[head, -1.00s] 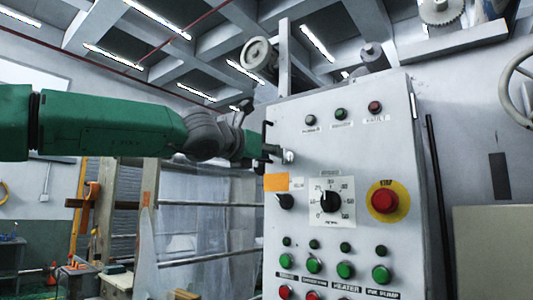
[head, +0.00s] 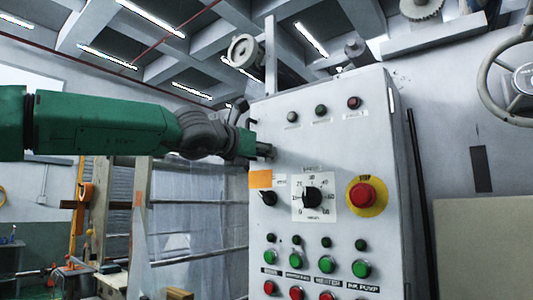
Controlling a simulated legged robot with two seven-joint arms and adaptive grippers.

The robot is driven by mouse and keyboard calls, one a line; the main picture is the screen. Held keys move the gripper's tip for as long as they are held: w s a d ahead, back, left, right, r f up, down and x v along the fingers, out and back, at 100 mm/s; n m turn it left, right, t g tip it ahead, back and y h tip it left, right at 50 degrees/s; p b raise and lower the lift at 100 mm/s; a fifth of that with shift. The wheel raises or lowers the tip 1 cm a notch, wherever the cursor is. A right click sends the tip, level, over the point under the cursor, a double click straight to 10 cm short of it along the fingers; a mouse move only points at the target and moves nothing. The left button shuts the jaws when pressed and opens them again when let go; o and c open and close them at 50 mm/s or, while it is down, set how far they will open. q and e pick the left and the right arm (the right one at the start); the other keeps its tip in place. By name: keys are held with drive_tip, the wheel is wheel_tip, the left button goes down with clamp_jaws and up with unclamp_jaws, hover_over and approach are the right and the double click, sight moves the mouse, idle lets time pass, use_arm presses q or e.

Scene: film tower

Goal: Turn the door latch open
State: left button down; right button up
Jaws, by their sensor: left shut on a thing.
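The grey control cabinet (head: 370,132) stands in the middle of the head view, its front door full of buttons and lamps. The door latch (head: 270,153) is a small metal piece at the upper left edge of the door, mostly hidden by my gripper. My left gripper (head: 262,150), on the green arm from the left, is at this edge and shut on the latch. The latch's exact angle is too small to tell. The door looks flush with the cabinet. My right gripper is out of view.
An orange label (head: 260,179), a dial (head: 312,197) and a red stop button (head: 362,195) sit just below and right of the latch. A handwheel (head: 512,82) is on the right. A metal rail frame (head: 200,203) stands left of the cabinet.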

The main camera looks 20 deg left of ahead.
use_arm(q)
drive_tip(key=shift+a+f+m, duration=0.15)
drive_tip(key=shift+f+m, duration=0.1)
drive_tip(key=shift+m, duration=0.65)
drive_tip(key=shift+d+f+m, duration=0.1)
drive_tip(key=shift+m, duration=2.5)
drive_tip(key=shift+d+f+m, duration=0.1)
drive_tip(key=shift+d+m, duration=0.05)
drive_tip(key=shift+m, duration=2.45)
drive_tip(key=shift+d+f+m, duration=0.1)
drive_tip(key=shift+m, duration=2.5)
drive_tip(key=c, duration=1.7)
unclamp_jaws()
drive_tip(key=shift+w+a+r, duration=0.1)
